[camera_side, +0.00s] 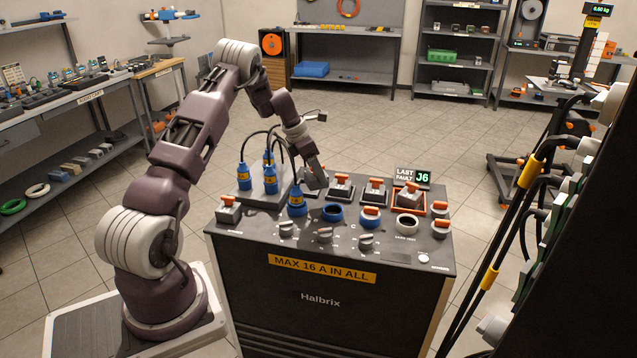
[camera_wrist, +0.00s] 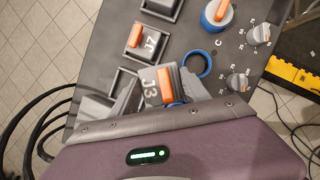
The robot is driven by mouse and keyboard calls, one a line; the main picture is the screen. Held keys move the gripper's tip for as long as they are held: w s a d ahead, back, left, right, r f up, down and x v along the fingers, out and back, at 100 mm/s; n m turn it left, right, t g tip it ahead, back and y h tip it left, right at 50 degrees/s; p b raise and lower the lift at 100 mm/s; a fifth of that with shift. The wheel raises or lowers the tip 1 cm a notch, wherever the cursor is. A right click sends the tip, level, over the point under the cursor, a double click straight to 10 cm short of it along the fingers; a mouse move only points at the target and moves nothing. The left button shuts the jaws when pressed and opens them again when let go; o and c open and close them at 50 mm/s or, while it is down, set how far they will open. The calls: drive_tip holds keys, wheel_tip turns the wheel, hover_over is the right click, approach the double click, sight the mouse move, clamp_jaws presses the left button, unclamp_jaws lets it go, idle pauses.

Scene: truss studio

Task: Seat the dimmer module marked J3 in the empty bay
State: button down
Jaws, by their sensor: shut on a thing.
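The dimmer module marked J3 (camera_wrist: 150,82), grey with an orange handle, is between the fingers of my gripper (camera_wrist: 157,100) in the wrist view. My gripper is shut on it. A dark square frame, seemingly the empty bay (camera_wrist: 122,79), shows just left of the module and is partly hidden by a finger. The module looks tilted relative to the frame and appears above the panel, not inside the bay; its exact height is unclear. In the side view my gripper (camera_side: 316,183) is low over the left part of the panel top, and the module is mostly hidden.
A neighbouring module (camera_wrist: 147,40) with an orange handle sits in its frame. An open blue socket (camera_wrist: 197,66) is close on the right. Blue plugs with upright black cables (camera_side: 270,180) crowd the gripper's left in the side view. Knobs (camera_side: 325,236) line the console front.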

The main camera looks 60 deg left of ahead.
sight(307, 171)
drive_tip(key=w+a+r+n+g+y, duration=0.15)
drive_tip(key=a+n+y, duration=0.25)
drive_tip(key=a+n, duration=0.55)
drive_tip(key=shift+n, duration=0.85)
drive_tip(key=shift+d+f, duration=0.15)
drive_tip(key=shift+f, duration=0.95)
drive_tip(key=shift+d+f, duration=0.2)
drive_tip(key=shift+f, duration=0.95)
drive_tip(key=shift+d+f, duration=0.15)
drive_tip(key=shift+f, duration=0.95)
drive_tip(key=shift+f, duration=0.85)
unclamp_jaws()
drive_tip(key=shift+s, duration=0.1)
drive_tip(key=shift+s+a, duration=0.1)
drive_tip(key=shift+a, duration=0.05)
drive_tip(key=shift+c, duration=0.6)
